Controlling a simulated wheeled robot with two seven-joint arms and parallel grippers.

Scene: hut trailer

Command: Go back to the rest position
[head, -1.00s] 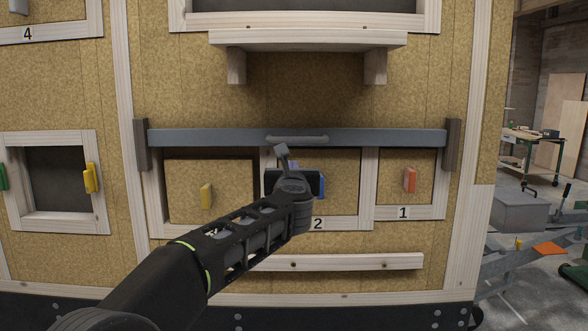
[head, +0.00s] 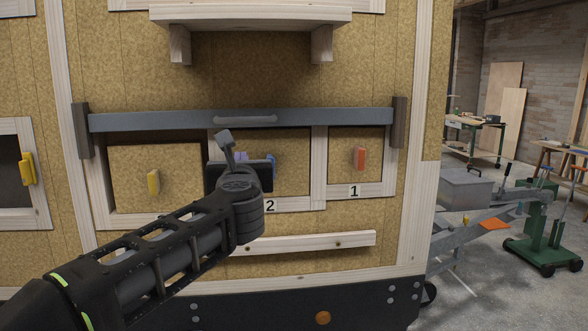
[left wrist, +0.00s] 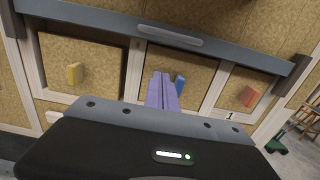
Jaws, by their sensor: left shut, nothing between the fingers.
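My left gripper (head: 238,160) is in front of the hut wall, near door 2. In the left wrist view its purple fingers (left wrist: 161,92) are together with nothing between them, to the left of the blue handle (left wrist: 180,86). The blue handle also shows in the head view (head: 271,168), partly hidden by my gripper. A grey bar (head: 150,121) lies across the top of the row of doors, held at brackets on both ends. The yellow handle (head: 153,181) is on the left door and the red handle (head: 360,158) on door 1. My right gripper is not in view.
A wooden shelf (head: 250,16) juts out above the bar. A wooden ledge (head: 310,242) runs below the doors. At right are a grey box (head: 465,188) on the trailer's drawbar, a green stand (head: 540,235) and a workbench (head: 475,122).

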